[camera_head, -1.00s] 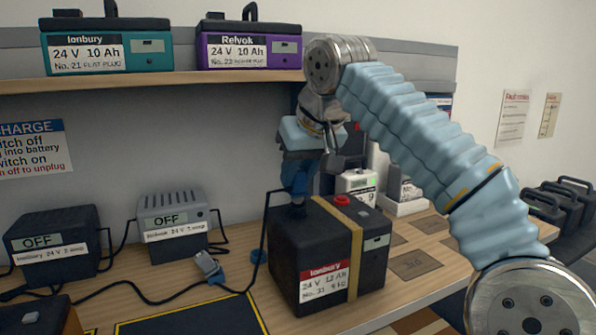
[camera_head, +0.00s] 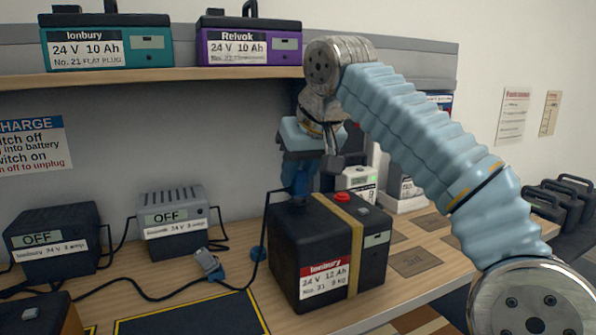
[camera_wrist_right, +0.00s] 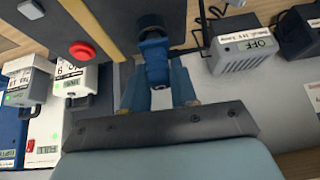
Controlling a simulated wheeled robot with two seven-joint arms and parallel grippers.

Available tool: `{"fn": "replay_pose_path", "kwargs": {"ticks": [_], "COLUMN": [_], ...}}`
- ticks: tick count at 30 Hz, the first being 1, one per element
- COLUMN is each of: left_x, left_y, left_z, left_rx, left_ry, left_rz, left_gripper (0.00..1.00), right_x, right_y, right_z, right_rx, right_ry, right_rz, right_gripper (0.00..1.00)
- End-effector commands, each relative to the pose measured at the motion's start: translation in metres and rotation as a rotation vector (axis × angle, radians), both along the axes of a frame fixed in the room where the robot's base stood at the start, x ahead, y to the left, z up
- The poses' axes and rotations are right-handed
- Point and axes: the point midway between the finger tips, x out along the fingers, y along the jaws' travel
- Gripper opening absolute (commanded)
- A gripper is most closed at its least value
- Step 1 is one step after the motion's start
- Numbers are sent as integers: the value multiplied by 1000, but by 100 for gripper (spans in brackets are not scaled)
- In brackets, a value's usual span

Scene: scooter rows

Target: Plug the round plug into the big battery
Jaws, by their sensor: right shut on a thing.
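The big battery (camera_head: 315,285), a black Ionbury 24 V 12 Ah box with a tan strap and red button, stands on the bench. In the right wrist view its top (camera_wrist_right: 100,20) fills the upper left. My right gripper (camera_head: 298,192) is over the battery's back left top edge, pointing down. In the wrist view its blue fingers (camera_wrist_right: 158,92) are shut on the round plug (camera_wrist_right: 154,55), a blue body with a dark round end at the battery. Whether the plug is seated I cannot tell. My left gripper is not in view.
Two chargers reading OFF, one black (camera_head: 55,255) and one grey (camera_head: 172,235), stand left with cables. A grey plug (camera_head: 208,264) lies on the bench. Teal (camera_head: 105,48) and purple (camera_head: 250,45) batteries sit on the shelf. White boxes (camera_head: 405,195) stand behind right.

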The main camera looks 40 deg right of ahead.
Motion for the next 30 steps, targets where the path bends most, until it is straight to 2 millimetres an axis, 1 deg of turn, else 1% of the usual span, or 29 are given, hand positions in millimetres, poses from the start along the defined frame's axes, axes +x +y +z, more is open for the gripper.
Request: {"fn": "replay_pose_path", "kwargs": {"ticks": [18, 19, 24, 25, 30], "left_x": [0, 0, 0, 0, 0], "left_y": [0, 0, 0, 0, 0], "left_z": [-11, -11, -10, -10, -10], "left_rx": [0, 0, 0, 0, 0], "left_ry": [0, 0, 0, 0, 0], "left_rz": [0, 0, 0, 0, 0], "left_gripper": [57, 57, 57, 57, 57], "right_x": [0, 0, 0, 0, 0], "right_y": [0, 0, 0, 0, 0], "right_z": [-13, -13, -12, -12, -12], "right_rx": [0, 0, 0, 0, 0], "right_ry": [0, 0, 0, 0, 0], "right_rz": [0, 0, 0, 0, 0], "right_gripper": [0, 29, 55, 57, 57]}}
